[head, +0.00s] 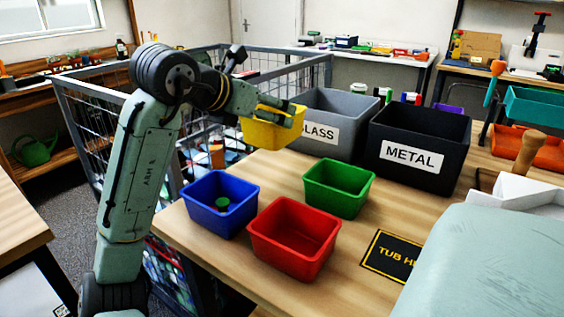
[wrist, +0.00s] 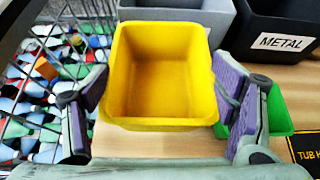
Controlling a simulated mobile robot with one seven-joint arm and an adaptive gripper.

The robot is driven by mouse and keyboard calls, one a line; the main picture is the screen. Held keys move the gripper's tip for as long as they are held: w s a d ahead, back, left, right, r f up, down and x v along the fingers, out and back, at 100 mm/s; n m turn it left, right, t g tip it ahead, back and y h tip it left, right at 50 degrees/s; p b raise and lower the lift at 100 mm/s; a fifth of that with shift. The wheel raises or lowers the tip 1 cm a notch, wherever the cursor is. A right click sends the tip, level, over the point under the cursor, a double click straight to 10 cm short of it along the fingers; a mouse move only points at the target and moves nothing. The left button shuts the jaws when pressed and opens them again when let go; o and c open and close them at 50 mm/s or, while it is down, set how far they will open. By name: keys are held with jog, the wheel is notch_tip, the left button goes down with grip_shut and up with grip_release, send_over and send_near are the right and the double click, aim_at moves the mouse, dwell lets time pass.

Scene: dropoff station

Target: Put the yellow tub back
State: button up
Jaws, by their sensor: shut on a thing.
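The yellow tub (head: 268,133) is in the air above the back left of the table, in front of the grey GLASS bin. My gripper (head: 282,108) is shut on it. In the wrist view the yellow tub (wrist: 160,75) is upright-looking and empty, between the two purple-padded fingers of my gripper (wrist: 160,98). A black mat with yellow lettering (head: 392,256), partly cut off by a pale green surface and reading "TUB H...", lies bare on the table at front right. Its corner also shows in the wrist view (wrist: 308,150).
Blue (head: 219,203), green (head: 339,188) and red (head: 294,239) tubs stand on the table; the blue one holds a small green thing. Grey GLASS (head: 335,108) and black METAL (head: 418,150) bins stand behind. A wire cage (head: 88,130) of bottles is at left.

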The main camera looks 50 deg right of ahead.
notch_tip(320, 180, down, 10)
jog(key=shift+r, duration=0.1)
dwell(0.4)
jog(key=o, duration=1.2)
jog(key=shift+c, duration=0.2)
